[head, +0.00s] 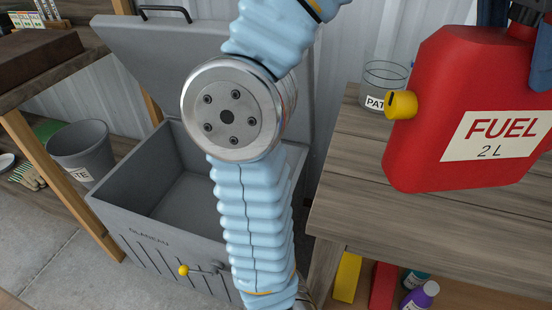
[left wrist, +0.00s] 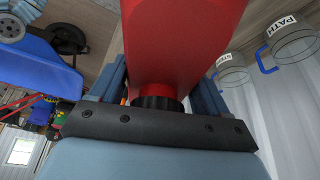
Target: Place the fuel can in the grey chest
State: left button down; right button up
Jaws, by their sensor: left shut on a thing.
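The red fuel can (head: 462,115), labelled "FUEL 2 L" with a yellow cap on its side, is at the right of the head view, over the wooden bench. My left gripper (head: 522,40) is shut on its dark top neck; the left wrist view shows the red can (left wrist: 180,40) between the blue fingers (left wrist: 160,92). I cannot tell whether the can's base touches the bench. The grey chest (head: 130,225) stands on the floor left of the bench, lid (head: 150,60) raised, its visible inside empty. My arm hides part of it. My right gripper is not in view.
The wooden bench (head: 345,190) holds a clear jar (head: 384,80) beside the can. Below it are a yellow thing (head: 346,277) and a purple bottle (head: 421,295). A wooden shelf with a grey bucket (head: 82,150) stands left of the chest.

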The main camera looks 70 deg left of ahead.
aim_at(215, 227)
jog(key=k+j+u, duration=0.15)
jog(key=k+j, duration=0.15)
jog(key=k+j+u, duration=0.15)
jog(key=k+j, duration=0.2)
jog(key=k+j+u, duration=0.15)
jog(key=j, duration=0.35)
jog(key=k+j+u, duration=0.15)
jog(key=k+j, duration=0.2)
jog(key=j, duration=0.1)
